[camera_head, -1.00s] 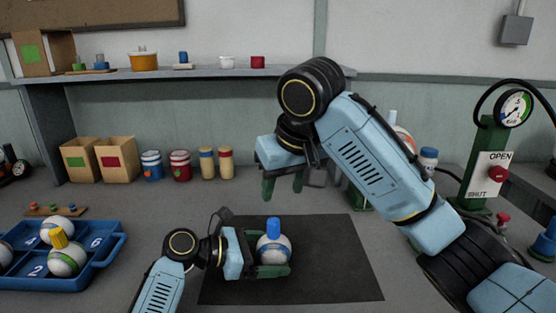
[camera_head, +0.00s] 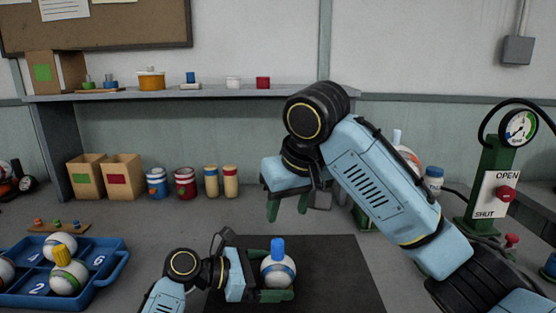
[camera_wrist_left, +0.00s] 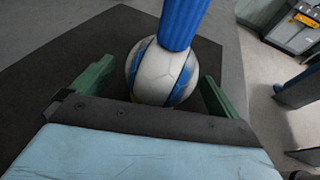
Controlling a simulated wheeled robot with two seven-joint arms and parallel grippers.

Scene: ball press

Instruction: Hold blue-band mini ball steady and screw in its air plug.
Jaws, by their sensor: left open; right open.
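The blue-band mini ball (camera_head: 278,271) sits on the dark mat (camera_head: 340,262), with a blue air plug (camera_head: 277,248) standing upright on its top. In the left wrist view the ball (camera_wrist_left: 157,74) shows its blue bands, and the blue plug (camera_wrist_left: 183,22) rises from it. My left gripper (camera_head: 277,270) is open, with its green fingers on either side of the ball; in the left wrist view gaps show beside it. My right gripper (camera_head: 288,208) is open and empty, fingers pointing down, above and behind the ball. How deep the plug sits is not visible.
A blue numbered tray (camera_head: 113,268) with several balls stands at the left, a small plug board (camera_head: 60,228) behind it. Boxes and jars line the back wall under a shelf (camera_head: 200,94). A green gauge stand (camera_head: 490,175) is at the right. The mat's right part is clear.

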